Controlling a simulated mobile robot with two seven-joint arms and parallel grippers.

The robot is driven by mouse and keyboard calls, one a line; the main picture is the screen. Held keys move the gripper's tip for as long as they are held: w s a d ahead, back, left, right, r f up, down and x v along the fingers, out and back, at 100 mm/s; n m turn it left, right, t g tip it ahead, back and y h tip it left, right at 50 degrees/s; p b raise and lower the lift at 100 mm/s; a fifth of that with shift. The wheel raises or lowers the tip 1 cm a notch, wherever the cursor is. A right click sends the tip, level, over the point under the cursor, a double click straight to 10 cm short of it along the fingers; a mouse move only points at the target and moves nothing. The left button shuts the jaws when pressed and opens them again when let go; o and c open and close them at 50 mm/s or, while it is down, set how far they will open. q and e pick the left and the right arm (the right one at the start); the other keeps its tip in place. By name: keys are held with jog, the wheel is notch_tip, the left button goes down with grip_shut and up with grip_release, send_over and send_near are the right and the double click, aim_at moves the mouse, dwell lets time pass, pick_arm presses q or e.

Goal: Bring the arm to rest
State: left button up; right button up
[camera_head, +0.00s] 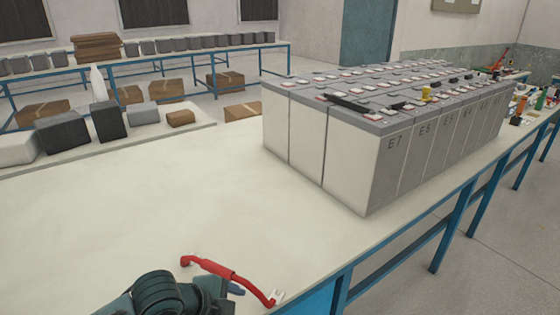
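A dark teal arm of mine comes in at the bottom edge, left of the middle. It seems to be my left arm, and its gripper end (224,292) is mostly cut off by the frame. A short red cable (217,268) with a thicker red middle and metal ends arches right beside this gripper end, close to the front table edge. The fingers are too hidden to tell whether they grip the cable. My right gripper is not in view.
Rows of grey batteries (345,160) with dark links on top stand on the right of the pale table (200,195). The table is clear between them and my arm. A small black block (108,121) and boxes stand at the back left. Tools lie far right.

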pick_arm(q)
notch_tip(320, 180, down, 7)
jog(key=s+d+n+t+h, duration=0.15)
jog(key=n+t, duration=0.25)
jog(key=n, duration=0.5)
jog(key=s+a+f+n+t+y, duration=0.1)
jog(key=s+a+f+n+y, duration=0.3)
jog(key=s+a+f+n, duration=0.3)
jog(key=s+a+f, duration=0.1)
jog(key=s, duration=0.2)
jog(key=shift+a, duration=0.15)
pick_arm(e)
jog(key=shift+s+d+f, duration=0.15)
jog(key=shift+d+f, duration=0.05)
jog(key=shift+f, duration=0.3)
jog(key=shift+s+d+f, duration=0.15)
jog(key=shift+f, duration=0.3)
pick_arm(q)
jog(key=shift+f, duration=0.1)
